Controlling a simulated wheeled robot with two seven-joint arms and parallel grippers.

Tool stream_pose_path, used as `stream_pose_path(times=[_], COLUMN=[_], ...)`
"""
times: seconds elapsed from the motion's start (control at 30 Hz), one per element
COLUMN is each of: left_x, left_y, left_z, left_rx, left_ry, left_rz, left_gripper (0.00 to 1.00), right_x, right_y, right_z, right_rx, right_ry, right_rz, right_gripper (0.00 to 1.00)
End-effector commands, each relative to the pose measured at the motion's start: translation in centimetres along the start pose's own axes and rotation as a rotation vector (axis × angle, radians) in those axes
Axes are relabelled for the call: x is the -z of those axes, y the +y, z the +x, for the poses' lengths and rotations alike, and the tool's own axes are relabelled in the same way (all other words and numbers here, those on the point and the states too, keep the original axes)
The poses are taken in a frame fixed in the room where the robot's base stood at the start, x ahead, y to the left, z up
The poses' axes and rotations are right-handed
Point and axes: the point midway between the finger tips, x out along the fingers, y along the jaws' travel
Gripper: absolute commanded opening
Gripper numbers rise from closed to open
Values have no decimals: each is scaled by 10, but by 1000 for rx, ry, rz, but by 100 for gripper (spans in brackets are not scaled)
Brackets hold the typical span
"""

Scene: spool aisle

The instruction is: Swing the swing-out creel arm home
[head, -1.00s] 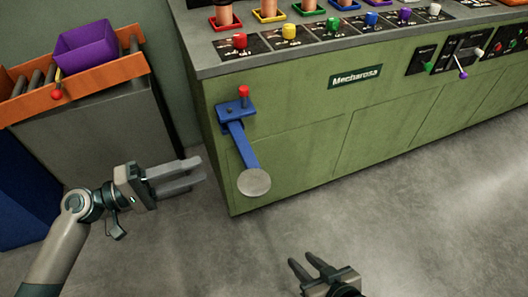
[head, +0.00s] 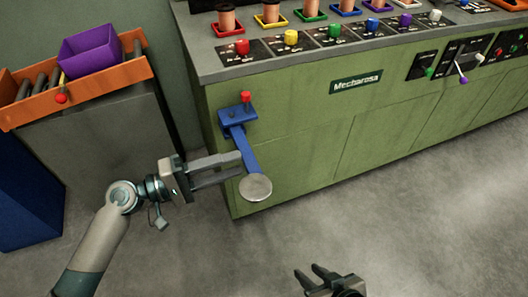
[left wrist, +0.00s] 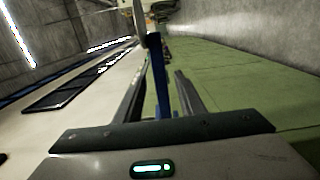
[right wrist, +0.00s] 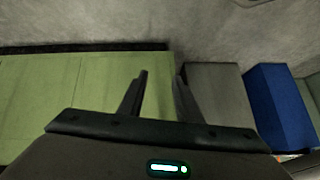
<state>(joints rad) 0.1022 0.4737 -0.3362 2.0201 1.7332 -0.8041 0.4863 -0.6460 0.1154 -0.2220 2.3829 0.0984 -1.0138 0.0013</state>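The swing-out creel arm (head: 247,153) is a blue bar hanging slanted from a blue bracket (head: 237,116) with a red knob (head: 246,97) on the green machine's left front. A round grey disc (head: 256,187) is at its lower end. My left gripper (head: 240,167) is open, its fingertips at the bar just above the disc. In the left wrist view the blue bar (left wrist: 159,75) shows between the two spread fingers; contact cannot be told. My right gripper (head: 312,270) is open and empty, low in front of the machine, away from the creel arm.
The green machine (head: 385,140) carries coloured knobs and spools on top. At left stands a grey cabinet (head: 105,125) with an orange tray (head: 125,73) and a purple bin (head: 90,53). A blue box (head: 28,195) is at the far left. The floor (head: 430,220) at right is clear.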

Motion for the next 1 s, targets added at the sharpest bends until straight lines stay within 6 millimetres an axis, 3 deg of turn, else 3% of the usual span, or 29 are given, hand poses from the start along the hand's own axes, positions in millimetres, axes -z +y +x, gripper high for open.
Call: stream_pose_path(times=[0.3,0.5,0.97,1.0], left_x=[0,0,0,0], left_y=[2,1,0,0], left_z=[57,80,90,90], left_rx=[-3,-2,0,0], left_ry=[-1,0,0,0], left_rz=[1,0,1,1], left_gripper=[36,36,36,31], right_x=[-6,-9,-6,-6], right_y=[5,8,11,11], right_z=[-4,-3,-1,-1], right_rx=[-16,-23,-30,-29], right_ry=[-48,-70,-68,-67], right_rz=[-4,-5,-6,-6], right_gripper=[31,31,31,31])
